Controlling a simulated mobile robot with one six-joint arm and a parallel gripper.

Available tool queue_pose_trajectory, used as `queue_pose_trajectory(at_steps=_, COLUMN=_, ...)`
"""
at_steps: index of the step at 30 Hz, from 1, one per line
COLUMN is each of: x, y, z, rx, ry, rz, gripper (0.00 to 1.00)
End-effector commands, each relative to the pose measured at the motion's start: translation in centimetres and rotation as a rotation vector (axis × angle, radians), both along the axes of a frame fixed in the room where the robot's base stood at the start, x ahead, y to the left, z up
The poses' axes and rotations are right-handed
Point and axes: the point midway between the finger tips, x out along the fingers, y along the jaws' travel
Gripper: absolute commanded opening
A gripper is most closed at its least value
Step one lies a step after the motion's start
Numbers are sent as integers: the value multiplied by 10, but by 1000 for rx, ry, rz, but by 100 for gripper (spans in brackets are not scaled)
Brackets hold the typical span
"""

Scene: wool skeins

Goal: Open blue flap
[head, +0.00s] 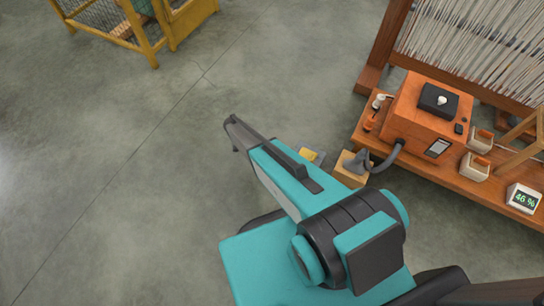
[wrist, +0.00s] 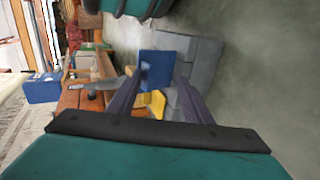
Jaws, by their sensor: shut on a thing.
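A blue square panel, seemingly the blue flap (wrist: 158,68), shows in the middle of the wrist view, with a grey surface behind it. My gripper (wrist: 159,84) has its two dark fingers on either side of the panel and is shut on it. The fingers stay apart by about the panel's width. In the head view my gripper (head: 232,124) is at the far end of my outstretched teal arm, over the grey floor. There the blue flap cannot be made out; my arm may hide it.
An orange bench (head: 425,160) at the right carries an orange machine (head: 415,105) with a grey hose. A small cardboard box (head: 350,176) and a yellow item (head: 309,155) show beside my arm. A yellow wire cage (head: 150,25) stands upper left. The floor left is clear.

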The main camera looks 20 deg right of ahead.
Motion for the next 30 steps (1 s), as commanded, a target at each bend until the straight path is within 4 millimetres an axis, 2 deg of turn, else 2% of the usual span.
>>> queue_pose_trajectory(at_steps=1, x=-4, y=-2, z=-16, rx=18, ry=-11, rz=-4, gripper=34)
queue_pose_trajectory(at_steps=4, x=-4, y=-2, z=-16, rx=18, ry=-11, rz=-6, gripper=41)
queue_pose_trajectory(at_steps=23, x=-4, y=-1, z=-14, rx=18, ry=-11, rz=-2, gripper=38)
queue_pose_trajectory(at_steps=27, x=-1, y=1, z=-12, rx=18, ry=-11, rz=-2, gripper=34)
queue_pose_trajectory(at_steps=30, x=3, y=5, z=-9, rx=17, ry=-11, rz=-1, gripper=26)
